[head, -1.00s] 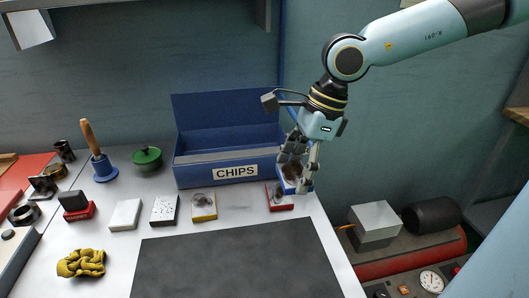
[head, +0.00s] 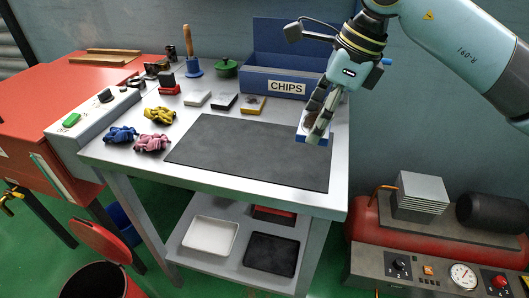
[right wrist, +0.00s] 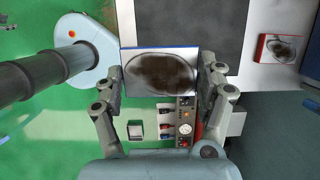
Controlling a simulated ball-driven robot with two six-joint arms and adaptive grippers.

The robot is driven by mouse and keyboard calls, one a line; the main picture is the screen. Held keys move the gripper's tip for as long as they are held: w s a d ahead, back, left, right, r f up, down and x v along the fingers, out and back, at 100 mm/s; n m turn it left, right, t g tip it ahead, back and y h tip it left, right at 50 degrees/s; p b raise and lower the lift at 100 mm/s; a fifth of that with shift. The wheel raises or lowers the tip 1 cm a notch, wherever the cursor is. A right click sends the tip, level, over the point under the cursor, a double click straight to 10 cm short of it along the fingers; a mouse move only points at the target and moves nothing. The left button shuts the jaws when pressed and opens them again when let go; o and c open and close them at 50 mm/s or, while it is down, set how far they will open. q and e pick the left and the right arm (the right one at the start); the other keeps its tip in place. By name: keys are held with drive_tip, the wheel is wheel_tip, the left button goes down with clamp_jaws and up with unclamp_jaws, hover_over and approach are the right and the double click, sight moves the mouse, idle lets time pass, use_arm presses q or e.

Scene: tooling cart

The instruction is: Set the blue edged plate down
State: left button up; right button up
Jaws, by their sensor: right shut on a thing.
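The blue edged plate (head: 313,138) is in my right gripper (head: 318,128), in front of the CHIPS box by the right side of the dark mat (head: 245,150). In the right wrist view the plate (right wrist: 160,76) has a pale face with a large dark smudge and a blue far edge. The right fingers (right wrist: 162,84) are shut on its two sides. The plate looks held above the cart top; the exact gap cannot be told. My left gripper is in neither view.
The blue CHIPS box (head: 275,82) is at the back. Crumpled cloths (head: 153,142) lie at left. The mat is clear.

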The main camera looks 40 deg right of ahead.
sight(268, 147)
drive_tip(key=w+f, duration=0.1)
drive_tip(key=w, duration=0.1)
drive_tip(key=w+f, duration=0.1)
drive_tip(key=w, duration=0.1)
drive_tip(key=w+a+f, duration=0.1)
drive_tip(key=w, duration=0.1)
drive_tip(key=shift+a+f, duration=0.1)
drive_tip(key=shift+f, duration=0.05)
drive_tip(key=w+f, duration=0.1)
drive_tip(key=w, duration=0.1)
drive_tip(key=w+f, duration=0.1)
drive_tip(key=w, duration=0.1)
drive_tip(key=shift+w+a+f, duration=0.1)
drive_tip(key=shift+a+f, duration=0.15)
drive_tip(key=shift+f, duration=0.1)
drive_tip(key=shift+w+f, duration=0.2)
drive_tip(key=shift+w, duration=0.1)
drive_tip(key=shift+f, duration=0.2)
wheel_tip(268, 147, down, 3)
drive_tip(key=shift+f+p, duration=0.15)
drive_tip(key=shift+p, duration=0.3)
drive_tip(key=shift+f, duration=0.25)
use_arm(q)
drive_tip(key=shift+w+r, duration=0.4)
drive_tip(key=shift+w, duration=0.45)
